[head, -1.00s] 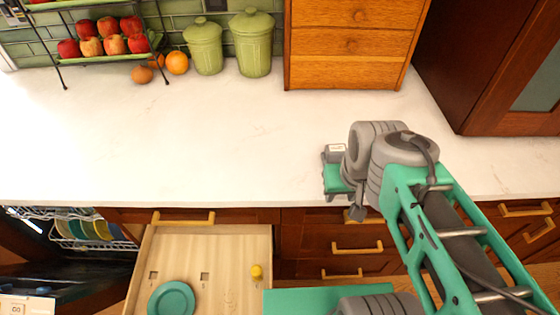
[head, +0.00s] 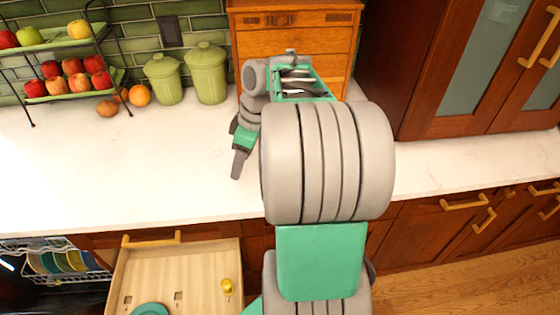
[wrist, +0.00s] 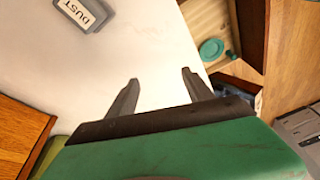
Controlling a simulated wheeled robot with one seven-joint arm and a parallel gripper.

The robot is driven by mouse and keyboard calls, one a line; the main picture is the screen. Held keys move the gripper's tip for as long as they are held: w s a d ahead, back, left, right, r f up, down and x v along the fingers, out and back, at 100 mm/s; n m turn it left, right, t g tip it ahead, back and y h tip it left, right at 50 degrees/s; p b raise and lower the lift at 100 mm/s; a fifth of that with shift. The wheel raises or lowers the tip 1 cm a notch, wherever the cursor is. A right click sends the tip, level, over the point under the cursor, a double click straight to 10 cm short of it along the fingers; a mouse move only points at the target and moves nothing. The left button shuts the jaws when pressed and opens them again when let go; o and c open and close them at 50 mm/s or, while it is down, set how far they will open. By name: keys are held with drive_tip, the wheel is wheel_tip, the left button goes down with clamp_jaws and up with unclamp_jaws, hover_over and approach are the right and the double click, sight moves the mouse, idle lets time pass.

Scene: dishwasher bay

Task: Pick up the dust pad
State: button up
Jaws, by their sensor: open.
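The dust pad (wrist: 86,13) is a grey block with a pale label reading "DUST". It lies on the white countertop at the top left of the wrist view, partly cut off by the frame edge. I cannot make it out in the head view, where my arm covers part of the counter. My gripper (wrist: 160,76) is open and empty over bare counter, apart from the pad. In the head view, my gripper (head: 240,165) points down above the counter, left of my large grey arm joint.
An open drawer (head: 190,262) holds a teal plate (head: 150,309) and a small yellow item (head: 227,287). A wooden drawer chest (head: 300,48), green canisters (head: 207,75) and a fruit rack (head: 68,97) stand at the back.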

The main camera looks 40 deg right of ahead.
drive_tip(key=s+d+n, duration=0.1)
drive_tip(key=d, duration=0.3)
drive_tip(key=s+d+n+p, duration=0.1)
drive_tip(key=s+d, duration=0.1)
drive_tip(key=d, duration=0.3)
drive_tip(key=s+d+n+y, duration=0.1)
drive_tip(key=d+n, duration=0.1)
drive_tip(key=d, duration=0.3)
drive_tip(key=shift+s+d+r+p, duration=0.1)
drive_tip(key=shift+s+d+p, duration=0.05)
drive_tip(key=shift+s+p, duration=0.15)
drive_tip(key=shift+n, duration=0.3)
drive_tip(key=x, duration=0.7)
drive_tip(key=shift+s+d, duration=0.1)
drive_tip(key=shift+f, duration=0.4)
drive_tip(key=shift+c, duration=0.6)
drive_tip(key=c, duration=1)
